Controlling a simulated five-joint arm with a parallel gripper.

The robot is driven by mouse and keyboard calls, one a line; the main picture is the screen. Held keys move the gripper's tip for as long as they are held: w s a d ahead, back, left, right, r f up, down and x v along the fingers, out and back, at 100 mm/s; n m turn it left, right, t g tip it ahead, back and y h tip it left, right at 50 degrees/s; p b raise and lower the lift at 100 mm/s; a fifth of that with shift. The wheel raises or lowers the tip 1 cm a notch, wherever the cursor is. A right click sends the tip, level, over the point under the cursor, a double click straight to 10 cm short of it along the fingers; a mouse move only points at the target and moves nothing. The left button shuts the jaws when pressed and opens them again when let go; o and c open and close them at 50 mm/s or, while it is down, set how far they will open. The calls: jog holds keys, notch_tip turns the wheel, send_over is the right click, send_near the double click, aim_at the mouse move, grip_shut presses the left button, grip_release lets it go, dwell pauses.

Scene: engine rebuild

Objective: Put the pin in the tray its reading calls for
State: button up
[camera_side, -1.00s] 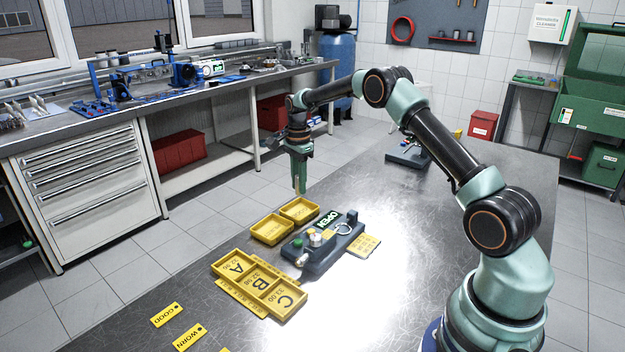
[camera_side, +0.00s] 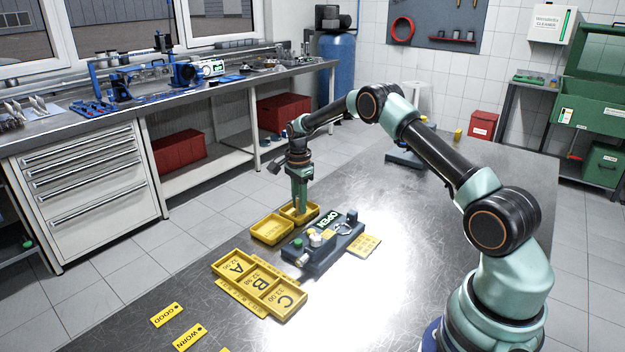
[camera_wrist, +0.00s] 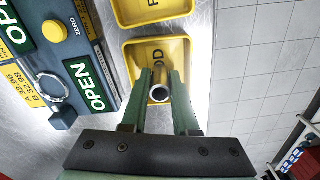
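In the side view my gripper (camera_side: 300,210) reaches down into the rear yellow tray (camera_side: 313,206), and the pin is hidden there. The gauge (camera_side: 322,245) shows a green OPEN sign. The yellow tray with compartments A, B and C (camera_side: 258,285) lies in front.
Another yellow tray (camera_side: 268,231) stands beside the rear one, close to the gauge. A yellow card (camera_side: 364,245) lies right of the gauge. GOOD (camera_side: 166,314) and WORN (camera_side: 189,337) labels lie at the front. The table right of the gauge is mostly clear.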

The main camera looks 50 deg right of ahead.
jog(key=o, duration=0.3)
jog(key=shift+r, duration=0.1)
jog(key=s+a+r+n+t, duration=0.1)
jog(key=a+r+n, duration=0.15)
jog(key=r, duration=0.75)
jog(key=s+a+r+n, duration=0.2)
jog(key=a+r, duration=0.1)
jog(key=r, duration=0.7)
jog(key=s+a+r+n+t, duration=0.2)
jog(key=s+a+r+n, duration=0.4)
jog(key=s, duration=0.1)
jog(key=s+a+f+n+t, duration=0.1)
jog(key=s+a+n, duration=0.2)
jog(key=s+n, duration=0.2)
jog(key=s+a+f+n+t, duration=0.1)
jog(key=s+a+n, duration=0.2)
jog(key=s, duration=0.6)
jog(key=shift+a+f+n+t, duration=0.3)
jog(key=shift+a+n, duration=0.1)
jog(key=shift+n, duration=0.75)
